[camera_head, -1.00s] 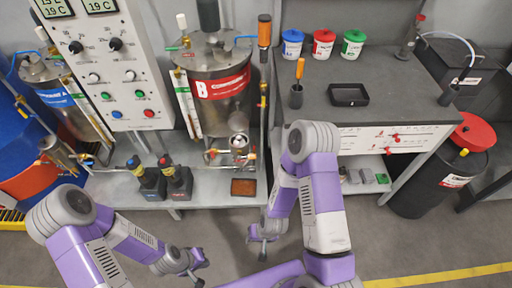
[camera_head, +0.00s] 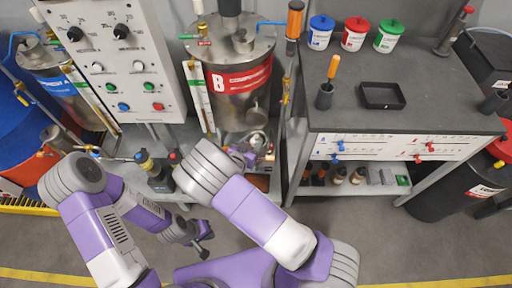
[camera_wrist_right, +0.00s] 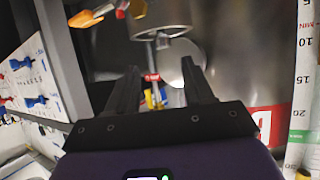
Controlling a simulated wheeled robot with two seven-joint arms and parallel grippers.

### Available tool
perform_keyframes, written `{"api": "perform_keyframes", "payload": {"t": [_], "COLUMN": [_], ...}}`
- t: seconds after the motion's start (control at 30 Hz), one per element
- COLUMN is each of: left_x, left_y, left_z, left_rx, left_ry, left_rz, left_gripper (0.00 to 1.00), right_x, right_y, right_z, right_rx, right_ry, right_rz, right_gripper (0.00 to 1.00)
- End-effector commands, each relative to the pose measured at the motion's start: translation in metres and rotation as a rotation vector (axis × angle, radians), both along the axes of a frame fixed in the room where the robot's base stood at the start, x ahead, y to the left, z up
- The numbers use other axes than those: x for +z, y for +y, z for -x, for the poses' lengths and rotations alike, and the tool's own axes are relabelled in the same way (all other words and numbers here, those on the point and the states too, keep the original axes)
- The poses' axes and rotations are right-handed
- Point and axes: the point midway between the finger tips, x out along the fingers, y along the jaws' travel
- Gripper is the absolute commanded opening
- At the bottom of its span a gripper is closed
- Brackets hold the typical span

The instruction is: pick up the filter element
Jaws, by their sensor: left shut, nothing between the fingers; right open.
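I cannot make out the filter element for certain. A small round metal housing (camera_head: 257,139) sits low in front of the steel tank marked B (camera_head: 240,80). My right gripper (camera_head: 243,155) is beside it, just left of it, partly hidden by my arm. In the right wrist view my right gripper (camera_wrist_right: 160,82) is open, with nothing held. Beyond its fingers are a metal ring on a stem (camera_wrist_right: 160,30) and a pale disc-like surface (camera_wrist_right: 187,67). My left gripper (camera_head: 203,240) is shut and empty, low over the floor at left.
An orange-handled valve (camera_wrist_right: 85,18) shows close by at upper left in the right wrist view. The workbench (camera_head: 430,118) stands to the right, with a black tray (camera_head: 382,96) and a cup holding an orange-handled tool (camera_head: 325,95).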

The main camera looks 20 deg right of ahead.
Motion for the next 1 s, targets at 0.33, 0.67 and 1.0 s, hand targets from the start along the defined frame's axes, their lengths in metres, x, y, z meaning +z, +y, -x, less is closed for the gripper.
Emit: {"api": "perform_keyframes", "payload": {"t": [0.33,0.67,1.0], "left_x": [-0.022,-0.022,-0.022], "left_y": [0.0,0.0,0.0], "left_z": [0.0,0.0,0.0], "left_rx": [0.0,0.0,0.0], "left_ry": [0.0,0.0,0.0], "left_rz": [0.0,0.0,0.0], "left_gripper": [0.0,0.0,0.0], "right_x": [-0.03,-0.031,-0.031], "right_y": [-0.02,-0.023,-0.023], "right_z": [-0.034,-0.038,-0.038], "right_rx": [0.0,0.002,0.002], "right_ry": [0.002,0.005,0.005], "right_rz": [-0.001,-0.002,-0.002], "right_gripper": [0.52,0.5,0.0]}}
